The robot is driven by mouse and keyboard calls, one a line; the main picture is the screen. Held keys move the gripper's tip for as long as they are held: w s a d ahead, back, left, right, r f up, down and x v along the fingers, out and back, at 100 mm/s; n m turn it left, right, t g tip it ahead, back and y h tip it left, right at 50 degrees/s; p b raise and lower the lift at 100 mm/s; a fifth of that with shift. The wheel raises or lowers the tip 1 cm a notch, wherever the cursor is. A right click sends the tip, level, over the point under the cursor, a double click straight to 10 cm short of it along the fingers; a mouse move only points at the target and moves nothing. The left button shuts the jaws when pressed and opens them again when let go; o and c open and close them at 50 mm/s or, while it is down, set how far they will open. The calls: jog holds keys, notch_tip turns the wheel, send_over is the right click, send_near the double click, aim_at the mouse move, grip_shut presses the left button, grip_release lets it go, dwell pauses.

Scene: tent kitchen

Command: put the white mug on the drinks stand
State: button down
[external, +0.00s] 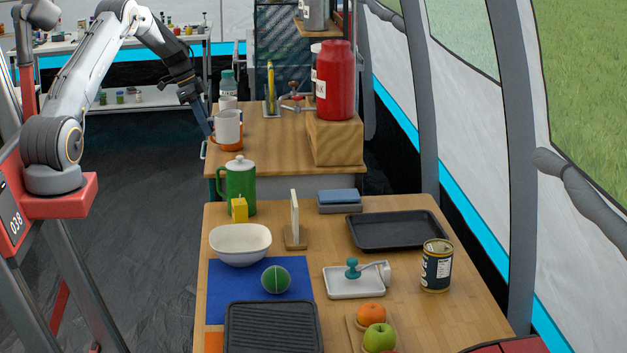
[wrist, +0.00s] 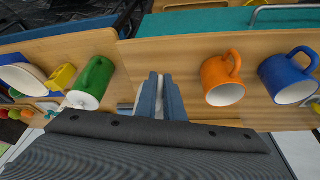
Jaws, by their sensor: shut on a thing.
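The white mug (external: 228,127) is at the left edge of the far wooden counter in the external view, in front of or just above the orange mug (external: 231,146). My gripper (external: 207,132) reaches down to its left side and is shut on it. In the wrist view my gripper's blue fingers (wrist: 160,98) hide most of the white mug, and only pale slivers show. The orange mug (wrist: 222,82) stands to the right of the fingers there. I cannot tell for certain which piece is the drinks stand; a wooden block (external: 335,140) carries a red dispenser (external: 336,80) on the far counter.
A blue mug (wrist: 288,75) stands beyond the orange one. A green jug (external: 238,186), yellow block (external: 239,209) and white bowl (external: 240,244) are on the near table. A bottle (external: 228,83) and a pale cup (external: 228,103) stand behind the white mug. The middle of the far counter is clear.

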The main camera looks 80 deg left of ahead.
jog(key=shift+f+p, duration=0.9)
jog(key=shift+f, duration=2.55)
jog(key=shift+f, duration=0.1)
jog(key=c, duration=1.9)
grip_release()
jog(key=shift+o, duration=0.2)
jog(key=b+v, duration=0.2)
jog(key=v, duration=1)
jog(key=shift+b, duration=0.4)
jog(key=shift+w, duration=0.1)
